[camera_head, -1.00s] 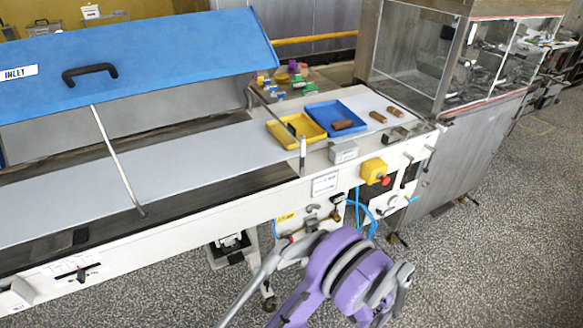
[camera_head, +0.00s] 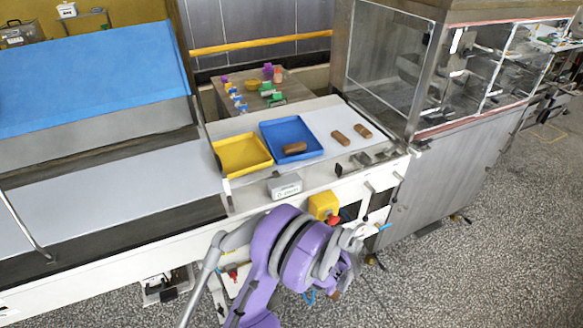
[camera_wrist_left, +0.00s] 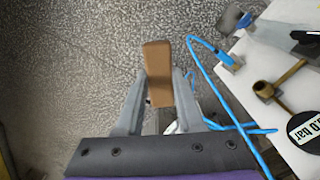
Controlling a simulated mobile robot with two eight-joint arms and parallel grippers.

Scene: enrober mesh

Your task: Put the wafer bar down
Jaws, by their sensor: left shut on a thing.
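My left gripper (camera_wrist_left: 158,82) is shut on a brown wafer bar (camera_wrist_left: 157,60) in the left wrist view, with the bar sticking out past the fingertips over the speckled floor. In the head view my purple left arm is low in front of the machine, and its fingers are mostly hidden. One brown bar (camera_head: 295,147) lies in the blue tray (camera_head: 316,136). Two more bars (camera_head: 341,138) (camera_head: 363,131) lie on the white surface right of it. The yellow tray (camera_head: 229,147) beside the blue one looks empty. My right gripper is not in view.
A grey box (camera_head: 284,186) and a yellow box with a red button (camera_head: 324,206) sit along the machine's front edge. A clear-walled enclosure (camera_head: 390,62) stands to the right. Blue hoses (camera_wrist_left: 215,85) run close to the gripper. The white belt (camera_head: 110,205) at left is clear.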

